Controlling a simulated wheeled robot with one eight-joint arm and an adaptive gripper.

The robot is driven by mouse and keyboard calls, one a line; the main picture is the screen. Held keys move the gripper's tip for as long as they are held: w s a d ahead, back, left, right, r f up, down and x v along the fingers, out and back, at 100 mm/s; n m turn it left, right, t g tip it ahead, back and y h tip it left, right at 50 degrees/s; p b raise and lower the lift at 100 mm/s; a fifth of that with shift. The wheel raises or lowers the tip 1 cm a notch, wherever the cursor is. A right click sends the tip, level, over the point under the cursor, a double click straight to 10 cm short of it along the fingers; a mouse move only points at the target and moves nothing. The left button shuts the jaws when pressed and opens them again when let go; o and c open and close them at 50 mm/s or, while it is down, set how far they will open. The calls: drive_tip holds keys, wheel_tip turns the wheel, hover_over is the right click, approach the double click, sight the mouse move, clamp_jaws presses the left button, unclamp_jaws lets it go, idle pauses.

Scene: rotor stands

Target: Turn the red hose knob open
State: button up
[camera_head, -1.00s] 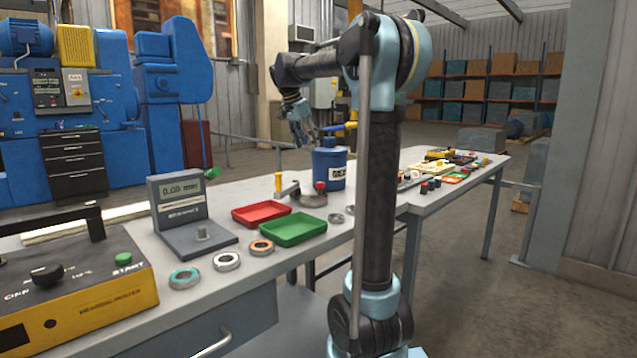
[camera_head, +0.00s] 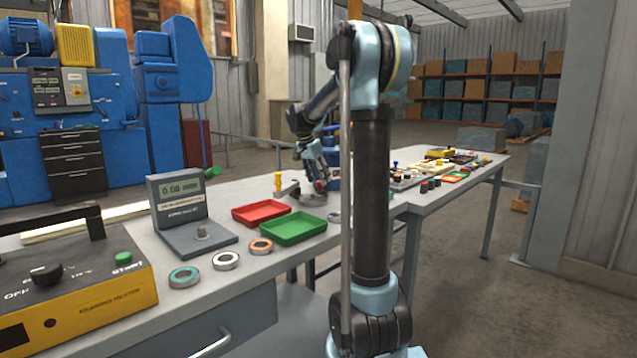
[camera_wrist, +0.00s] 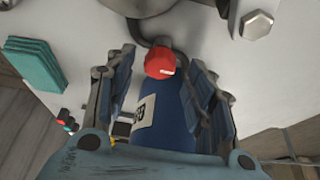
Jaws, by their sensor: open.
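The red hose knob (camera_wrist: 160,62) shows in the wrist view at the end of a dark curved hose (camera_wrist: 148,35). It lies between the tips of my gripper (camera_wrist: 161,66), with a visible gap on each side. My gripper is open and holds nothing. In the head view my gripper (camera_head: 318,178) is low over the bench, and only a bit of the red knob (camera_head: 320,186) shows by its fingertips. The blue canister (camera_wrist: 172,118) with a white label lies between the fingers in the wrist view. In the head view my arm hides most of it.
A yellow-handled tool (camera_head: 278,182), a red tray (camera_head: 262,213) and a green tray (camera_head: 293,229) are left of my gripper. Several rings lie nearer on the bench (camera_head: 325,240). In the wrist view a teal stack (camera_wrist: 33,62) and a hex bolt (camera_wrist: 257,24) flank the knob.

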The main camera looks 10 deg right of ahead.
drive_tip(key=shift+x, duration=0.85)
drive_tip(key=c, duration=1.1)
drive_tip(key=shift+o, duration=0.2)
